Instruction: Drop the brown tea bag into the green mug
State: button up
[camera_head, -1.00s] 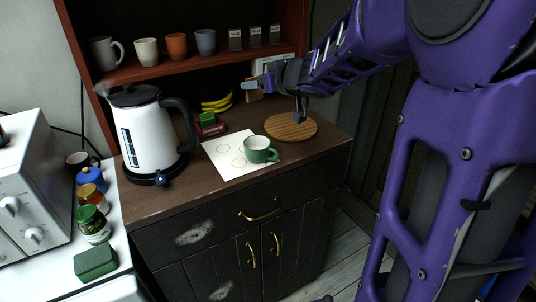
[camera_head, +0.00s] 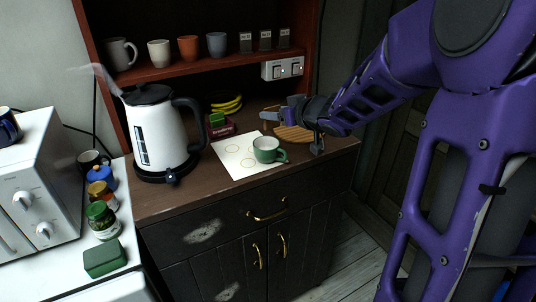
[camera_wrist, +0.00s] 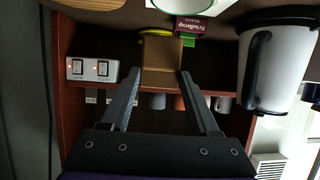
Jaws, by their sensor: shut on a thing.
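The brown tea bag (camera_wrist: 162,54) is held between the fingertips of my gripper (camera_wrist: 157,74) in the wrist view. In the head view my gripper (camera_head: 272,114) is low over the counter, behind the green mug and near the round wooden board; the bag is hard to make out there. The green mug (camera_head: 266,156) stands upright on a white sheet (camera_head: 230,160), its handle to the right.
A white kettle (camera_head: 158,130) stands left of the sheet. A red box (camera_head: 220,131) with green packets sits behind it. The round wooden board (camera_head: 293,134) is at the right. A shelf with several cups (camera_head: 159,53) and a socket plate (camera_head: 283,68) is behind.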

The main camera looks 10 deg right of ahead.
jog(key=o, duration=0.7)
